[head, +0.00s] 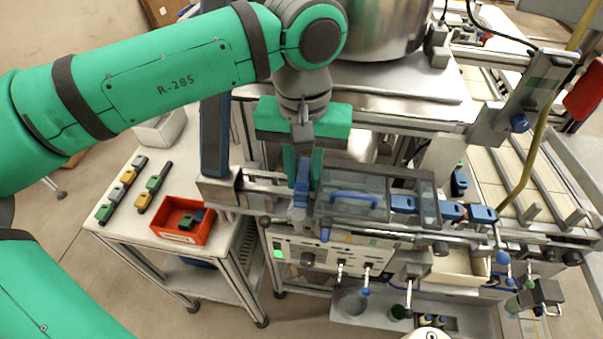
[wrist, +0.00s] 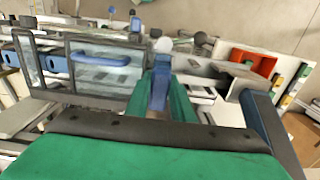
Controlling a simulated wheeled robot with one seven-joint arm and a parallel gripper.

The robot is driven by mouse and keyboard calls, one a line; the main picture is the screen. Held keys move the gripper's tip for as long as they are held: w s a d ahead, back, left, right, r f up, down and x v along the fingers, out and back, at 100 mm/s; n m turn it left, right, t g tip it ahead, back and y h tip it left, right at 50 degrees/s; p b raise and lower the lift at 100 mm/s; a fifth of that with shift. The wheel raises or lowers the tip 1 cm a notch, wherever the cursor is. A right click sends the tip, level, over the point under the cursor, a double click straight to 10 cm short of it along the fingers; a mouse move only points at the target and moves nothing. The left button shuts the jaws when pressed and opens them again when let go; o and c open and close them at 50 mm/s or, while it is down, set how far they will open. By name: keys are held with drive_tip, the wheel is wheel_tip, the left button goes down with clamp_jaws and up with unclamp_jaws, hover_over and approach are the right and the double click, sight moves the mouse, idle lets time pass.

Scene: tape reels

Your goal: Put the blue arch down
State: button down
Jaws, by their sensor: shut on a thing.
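My gripper (head: 302,180) points down over the machine's front rail, with green fingers on either side of a blue piece. It is shut on this blue arch (head: 301,190), which shows as a narrow upright blue block. The wrist view shows the blue arch (wrist: 159,88) between the green fingers (wrist: 163,100). Its lower end is close to the rail, just left of the clear-windowed cover. I cannot tell whether it touches the rail. Its arch shape is mostly hidden by the fingers.
The clear cover (head: 350,198) with a blue handle stands close to the right of my gripper. A blue post (head: 215,135) rises at the left. A red bin (head: 183,220) and several small coloured blocks lie on the white side table (head: 125,228). More blue pieces (head: 403,204) sit along the rail.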

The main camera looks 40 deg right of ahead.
sight(304, 173)
drive_tip(key=c, duration=1.6)
unclamp_jaws()
drive_tip(key=shift+s+f, duration=0.15)
drive_tip(key=shift+f, duration=0.25)
drive_tip(key=shift+o, duration=0.3)
drive_tip(key=shift+s, duration=0.1)
wheel_tip(304, 173, up, 14)
drive_tip(key=shift+w+f, duration=0.25)
drive_tip(key=shift+d, duration=0.1)
